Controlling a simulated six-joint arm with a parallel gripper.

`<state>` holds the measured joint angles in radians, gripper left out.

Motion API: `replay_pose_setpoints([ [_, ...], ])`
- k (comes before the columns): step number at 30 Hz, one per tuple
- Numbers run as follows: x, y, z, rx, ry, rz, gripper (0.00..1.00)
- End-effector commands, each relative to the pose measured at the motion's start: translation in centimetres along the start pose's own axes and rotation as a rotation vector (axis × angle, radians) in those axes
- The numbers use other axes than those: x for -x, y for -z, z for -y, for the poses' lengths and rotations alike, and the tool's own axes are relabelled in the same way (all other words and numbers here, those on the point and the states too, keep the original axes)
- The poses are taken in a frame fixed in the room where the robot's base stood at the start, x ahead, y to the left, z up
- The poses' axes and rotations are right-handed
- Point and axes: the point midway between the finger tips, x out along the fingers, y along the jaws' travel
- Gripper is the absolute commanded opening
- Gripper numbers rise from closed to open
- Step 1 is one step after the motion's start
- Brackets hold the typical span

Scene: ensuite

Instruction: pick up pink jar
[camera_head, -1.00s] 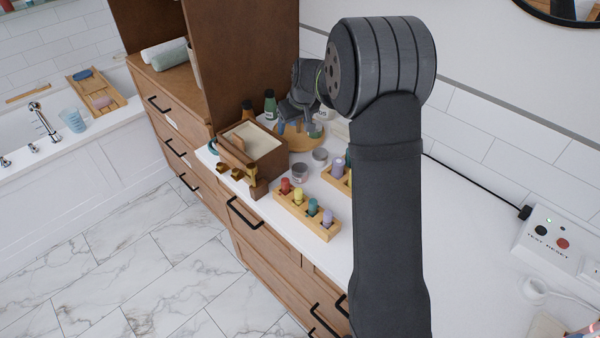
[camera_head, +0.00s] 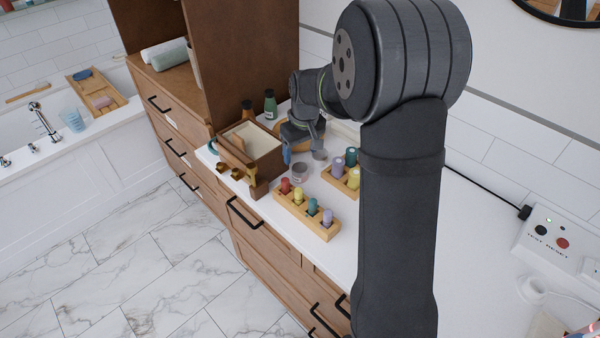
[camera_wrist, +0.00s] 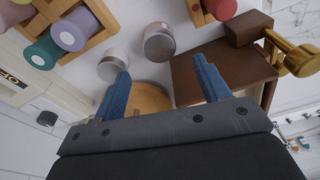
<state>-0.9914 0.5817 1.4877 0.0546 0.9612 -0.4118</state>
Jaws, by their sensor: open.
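Two small round greyish-pink jars stand on the white counter. The front jar (camera_head: 300,173) is beside the wooden box and behind the front peg rack; it also shows in the wrist view (camera_wrist: 158,42). The back jar (camera_head: 320,155) is a little farther back and right, and also shows in the wrist view (camera_wrist: 112,66). I cannot tell for certain which is the pink jar. My gripper (camera_head: 302,149) is open and empty, close to both jars. In the wrist view its blue fingers (camera_wrist: 161,68) are spread, with the front jar beyond the gap between them.
The open wooden box (camera_head: 262,165) stands left of the jars. The front peg rack (camera_head: 318,225) and the back peg rack (camera_head: 338,183) hold coloured pegs. A round wooden tray (camera_wrist: 150,98) and a green bottle (camera_head: 270,104) are behind. The counter's right side has free room.

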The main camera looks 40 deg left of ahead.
Motion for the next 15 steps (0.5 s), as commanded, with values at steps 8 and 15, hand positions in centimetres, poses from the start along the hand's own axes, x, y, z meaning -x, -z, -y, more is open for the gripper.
replay_pose_setpoints([
  [8,-2.7,0.0,0.0,0.0,0.0,0.0,0.69],
  [15,-5.9,-0.7,0.0,0.0,0.001,0.003,0.69],
])
